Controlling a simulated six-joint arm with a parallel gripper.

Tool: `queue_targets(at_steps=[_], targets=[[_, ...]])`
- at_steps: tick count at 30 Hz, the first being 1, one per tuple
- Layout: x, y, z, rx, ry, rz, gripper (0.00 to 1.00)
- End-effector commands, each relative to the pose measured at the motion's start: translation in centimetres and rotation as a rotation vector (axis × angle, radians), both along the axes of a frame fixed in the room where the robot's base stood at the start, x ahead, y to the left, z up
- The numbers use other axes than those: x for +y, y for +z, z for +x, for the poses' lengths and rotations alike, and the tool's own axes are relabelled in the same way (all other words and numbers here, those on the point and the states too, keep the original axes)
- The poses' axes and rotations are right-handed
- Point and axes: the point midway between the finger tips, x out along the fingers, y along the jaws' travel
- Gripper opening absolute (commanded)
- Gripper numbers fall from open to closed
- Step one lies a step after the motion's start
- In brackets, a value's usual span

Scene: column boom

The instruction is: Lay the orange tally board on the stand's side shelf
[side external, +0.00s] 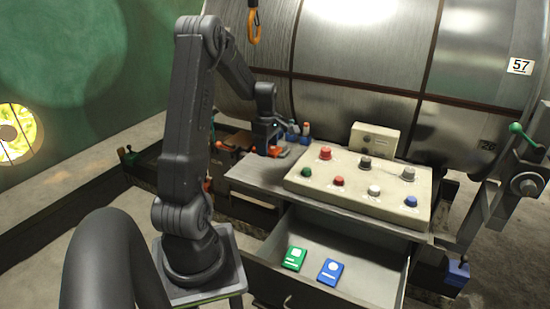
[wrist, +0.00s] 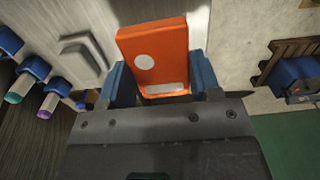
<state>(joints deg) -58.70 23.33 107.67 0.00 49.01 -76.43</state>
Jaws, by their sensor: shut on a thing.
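The orange tally board (wrist: 152,50) is between the blue finger pads of my gripper (wrist: 161,82) in the wrist view, with a white dot and a white bar on its face. In the side view my gripper (side external: 273,148) points down, shut on the orange board (side external: 276,152), which is partly hidden there. The stand's side shelf (side external: 247,178) is the flat grey strip left of the button console. The board is near the shelf's far end; I cannot tell whether it touches the surface.
The button console (side external: 350,190) with several coloured knobs stands right of the shelf. Below, an open drawer (side external: 370,275) holds a green board (side external: 294,258) and a blue board (side external: 331,271). A large metal drum (side external: 370,50) rises behind. Blue-topped pieces (side external: 304,130) are close to my gripper.

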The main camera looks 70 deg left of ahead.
Motion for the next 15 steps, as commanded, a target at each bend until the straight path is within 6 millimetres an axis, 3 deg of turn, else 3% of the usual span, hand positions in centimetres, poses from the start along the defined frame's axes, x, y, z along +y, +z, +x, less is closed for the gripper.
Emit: queue_targets(at_steps=[15], targets=[[-0.1,-7.0,0.0,0.001,-0.002,-0.003,0.35]])
